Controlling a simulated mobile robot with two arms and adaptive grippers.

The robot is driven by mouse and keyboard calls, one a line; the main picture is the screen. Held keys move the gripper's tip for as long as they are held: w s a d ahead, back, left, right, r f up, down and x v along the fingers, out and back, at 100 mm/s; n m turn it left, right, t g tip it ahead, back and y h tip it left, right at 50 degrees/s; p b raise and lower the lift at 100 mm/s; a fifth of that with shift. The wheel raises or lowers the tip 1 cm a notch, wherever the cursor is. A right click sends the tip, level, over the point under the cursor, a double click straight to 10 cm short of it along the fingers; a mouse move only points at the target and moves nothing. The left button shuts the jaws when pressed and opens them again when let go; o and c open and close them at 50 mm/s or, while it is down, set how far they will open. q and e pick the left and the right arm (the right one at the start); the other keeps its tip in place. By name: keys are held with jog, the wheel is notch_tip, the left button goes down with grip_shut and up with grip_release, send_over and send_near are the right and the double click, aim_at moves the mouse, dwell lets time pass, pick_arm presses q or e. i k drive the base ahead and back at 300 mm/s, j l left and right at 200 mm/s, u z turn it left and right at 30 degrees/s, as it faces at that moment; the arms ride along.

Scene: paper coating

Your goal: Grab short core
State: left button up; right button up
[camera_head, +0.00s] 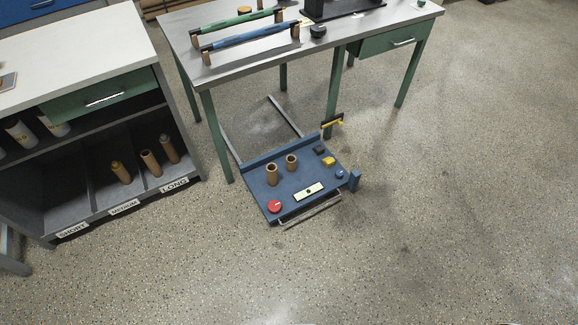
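Several brown cardboard cores stand upright in this view. One core (121,173) stands in the cabinet's lower shelf behind the MEDIUM label (124,207). Two more, a front core (151,164) and a back core (169,150), stand behind the LONG label (174,185). The visible part of the bay behind the SHORT label (72,230) is dark and shows no core. Two short-looking brown cores, a left one (272,175) and a right one (291,162), stand on the blue platform (312,205) on the floor. Neither of my grippers is in view.
A grey-topped table (225,68) with green legs stands behind the platform, with green and blue bars on top. The platform carries a red button (274,206) and a yellow part (328,161). The white-topped cabinet (75,50) is left. The foreground floor is clear.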

aim_at(291, 160)
jog(key=u, duration=1.5)
jog(key=z, duration=1.5)
jog(key=i+l+u, duration=0.1)
jog(key=u, duration=0.3)
jog(key=i+l+u, duration=0.2)
jog(key=u, duration=0.15)
jog(key=i+l+u, duration=0.15)
jog(key=u, duration=0.25)
